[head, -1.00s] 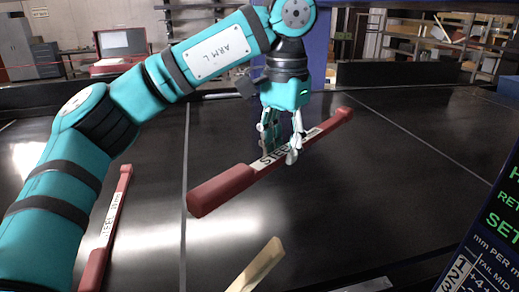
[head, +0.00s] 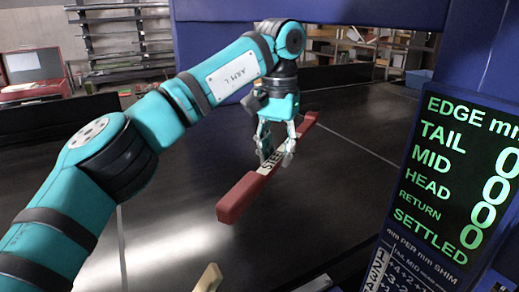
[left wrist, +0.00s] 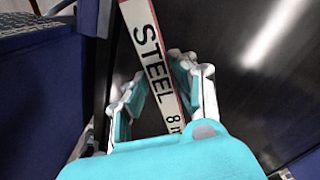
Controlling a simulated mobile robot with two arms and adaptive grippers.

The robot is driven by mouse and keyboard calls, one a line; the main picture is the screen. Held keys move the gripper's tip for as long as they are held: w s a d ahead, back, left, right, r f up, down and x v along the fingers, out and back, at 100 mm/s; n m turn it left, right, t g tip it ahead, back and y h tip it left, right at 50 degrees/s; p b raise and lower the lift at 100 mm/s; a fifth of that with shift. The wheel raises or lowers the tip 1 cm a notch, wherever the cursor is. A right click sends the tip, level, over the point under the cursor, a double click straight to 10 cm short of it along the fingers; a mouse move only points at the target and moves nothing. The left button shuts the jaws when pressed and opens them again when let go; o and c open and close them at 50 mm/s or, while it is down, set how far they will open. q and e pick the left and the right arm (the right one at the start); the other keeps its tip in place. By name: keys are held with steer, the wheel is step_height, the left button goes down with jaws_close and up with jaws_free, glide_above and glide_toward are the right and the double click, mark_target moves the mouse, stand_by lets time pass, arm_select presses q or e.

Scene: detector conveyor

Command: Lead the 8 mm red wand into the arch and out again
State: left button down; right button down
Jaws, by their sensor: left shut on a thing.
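The red wand (head: 238,198) has thick red ends and a white middle label. In the left wrist view the label on the wand (left wrist: 147,45) reads STEEL 8 m, the rest being cut off by the gripper. My left gripper (head: 277,157) is shut on the wand at its label, with a finger on each side; its fingers also show in the left wrist view (left wrist: 160,80). The wand slants, its near end at lower left and its far end at upper right. The blue arch (head: 215,40) spans behind my left arm. My right gripper is out of view.
A display panel (head: 468,165) with green text, EDGE mm and readings of 0, stands at right. The black belt (head: 170,200) is clear around the wand. A pale wooden piece (head: 208,279) shows at the bottom edge. A red case (head: 33,75) stands at far left.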

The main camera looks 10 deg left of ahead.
arm_select(q)
steer(key=shift+w+d, duration=0.3)
steer(key=shift+d, duration=0.2)
steer(key=shift+w+d+r, duration=0.1)
steer(key=shift+w+d, duration=0.15)
steer(key=shift+w, duration=0.05)
steer(key=s+a, duration=1.1)
steer(key=a, duration=0.5)
steer(key=s+a, duration=1)
steer(key=a, duration=0.6)
steer(key=shift+s, duration=0.35)
